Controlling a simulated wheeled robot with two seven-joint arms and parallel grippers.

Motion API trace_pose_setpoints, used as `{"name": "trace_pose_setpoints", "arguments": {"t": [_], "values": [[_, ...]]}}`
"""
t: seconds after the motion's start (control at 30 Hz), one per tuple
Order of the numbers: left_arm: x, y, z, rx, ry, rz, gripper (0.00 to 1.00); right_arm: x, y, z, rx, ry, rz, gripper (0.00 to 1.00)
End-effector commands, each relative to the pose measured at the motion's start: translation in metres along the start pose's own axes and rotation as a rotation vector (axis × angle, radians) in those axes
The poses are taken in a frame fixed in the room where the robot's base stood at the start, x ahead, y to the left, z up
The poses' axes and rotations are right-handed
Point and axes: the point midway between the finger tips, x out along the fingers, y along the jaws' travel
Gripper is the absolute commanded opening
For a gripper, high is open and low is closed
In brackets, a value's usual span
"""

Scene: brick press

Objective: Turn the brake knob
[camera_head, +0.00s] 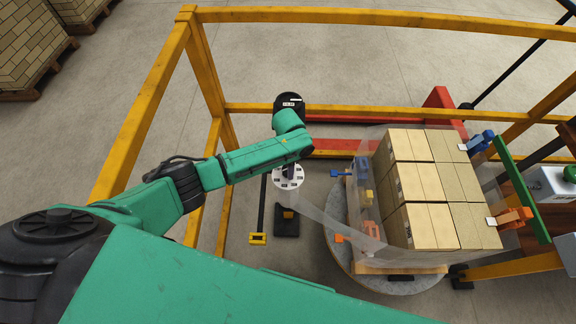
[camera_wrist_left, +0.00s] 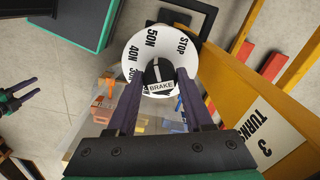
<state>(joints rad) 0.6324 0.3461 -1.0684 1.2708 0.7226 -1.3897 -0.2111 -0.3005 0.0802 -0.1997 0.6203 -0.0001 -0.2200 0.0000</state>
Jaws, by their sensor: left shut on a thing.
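The brake knob (camera_wrist_left: 157,74) is black, with a white line and a BRAKE label. It sits in the middle of a white dial (camera_wrist_left: 136,57) marked 40N, 50N and STOP. The line points roughly between 50N and STOP. My left gripper (camera_wrist_left: 159,80) has its two fingers on either side of the knob and is shut on it. In the head view the white dial (camera_head: 288,177) shows just below my left wrist, which hides most of the gripper and the knob. My right gripper (camera_wrist_left: 20,97) shows at the left edge of the wrist view, fingers apart and empty.
Clear film runs from below the dial to stacked boxes (camera_head: 428,180) on a round turntable (camera_head: 344,262). Yellow rails (camera_head: 380,17) fence the far side and left. Brick pallets (camera_head: 30,45) stand far left.

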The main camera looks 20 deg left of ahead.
Motion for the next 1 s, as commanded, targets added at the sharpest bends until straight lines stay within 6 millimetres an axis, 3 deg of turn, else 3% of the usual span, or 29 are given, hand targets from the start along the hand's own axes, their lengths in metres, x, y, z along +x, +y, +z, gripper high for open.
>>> {"name": "trace_pose_setpoints", "arguments": {"t": [1.0], "values": [[-0.0031,-0.0028,-0.0022,0.887,0.003,-0.010,0.00,-0.0019,0.0004,-0.0005,0.000,0.000,0.000,0.50]]}}
